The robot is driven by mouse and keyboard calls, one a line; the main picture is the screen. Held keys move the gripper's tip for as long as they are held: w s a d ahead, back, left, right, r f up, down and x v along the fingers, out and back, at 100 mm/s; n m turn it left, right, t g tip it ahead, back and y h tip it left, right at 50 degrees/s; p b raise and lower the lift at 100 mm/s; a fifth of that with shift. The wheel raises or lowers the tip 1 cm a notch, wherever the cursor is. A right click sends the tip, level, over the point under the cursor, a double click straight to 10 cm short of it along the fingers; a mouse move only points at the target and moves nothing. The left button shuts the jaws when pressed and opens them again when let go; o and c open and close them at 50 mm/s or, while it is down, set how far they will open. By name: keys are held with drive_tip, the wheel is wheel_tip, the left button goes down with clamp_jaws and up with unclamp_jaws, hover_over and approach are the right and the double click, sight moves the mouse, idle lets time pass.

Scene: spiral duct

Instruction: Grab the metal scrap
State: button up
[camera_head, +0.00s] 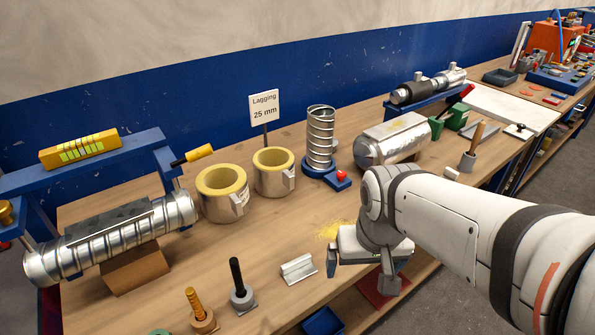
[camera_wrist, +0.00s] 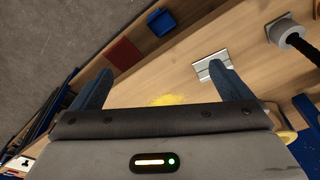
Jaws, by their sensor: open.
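The metal scrap (camera_head: 297,269), a small silver profile with a raised rib, lies on the wooden bench near its front edge. In the wrist view the scrap (camera_wrist: 203,68) shows just beyond the right finger, which partly hides it. My gripper (camera_head: 360,277) is open and empty, to the right of the scrap in the head view. In the wrist view the gripper (camera_wrist: 158,86) has its fingers wide apart, with bare bench and yellow dust between them. The scrap is not between the fingers.
A black-handled tool (camera_head: 239,285) and an orange-handled one (camera_head: 200,312) stand left of the scrap. Yellow-lined rings (camera_head: 222,193), a coiled spiral duct (camera_head: 320,138) and a foil-wrapped cylinder (camera_head: 392,140) stand behind. A blue bin (camera_head: 323,324) sits below the bench edge.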

wheel_tip(320, 180, up, 5)
drive_tip(key=w+p, duration=0.2)
drive_tip(key=p, duration=0.2)
drive_tip(key=n+g, duration=0.2)
drive_tip(key=n, duration=0.3)
approach(299, 268)
drive_tip(key=shift+w+a+r+p, duration=0.35)
drive_tip(key=shift+w+r+p, duration=0.1)
drive_tip(key=shift+w+r, duration=0.15)
drive_tip(key=shift+w+a+f+p, duration=0.1)
drive_tip(key=shift+f+p, duration=0.4)
drive_tip(key=shift+f, duration=1.65)
drive_tip(key=shift+a+f+p, duration=0.1)
drive_tip(key=shift+f+p, duration=0.35)
drive_tip(key=shift+f, duration=1.65)
drive_tip(key=c, duration=1.1)
